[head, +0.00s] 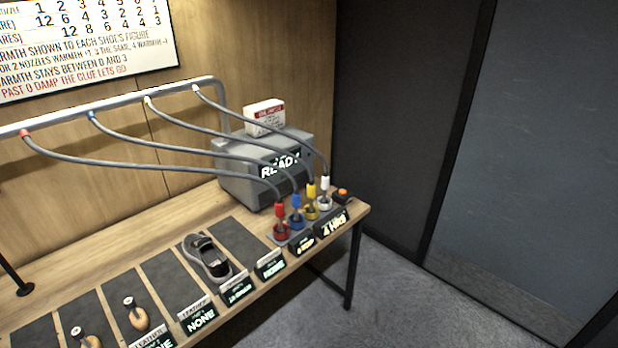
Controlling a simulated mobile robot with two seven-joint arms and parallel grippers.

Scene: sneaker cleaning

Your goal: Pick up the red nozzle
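The red nozzle (279,211) stands upright in a red holder (281,231) near the right end of the wooden table. A grey hose runs from its top to a red fitting on the metal rail above. It is the leftmost in a row with a blue nozzle (296,202), a yellow nozzle (311,190) and a white nozzle (325,185). Neither of my grippers shows in the head view.
A grey machine (262,160) reading READY stands behind the nozzles. A dark shoe (206,258) lies on a mat to their left. Small labelled displays (270,264) line the table's front edge. Hoses hang from the rail (110,102). The floor (420,300) at right is clear.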

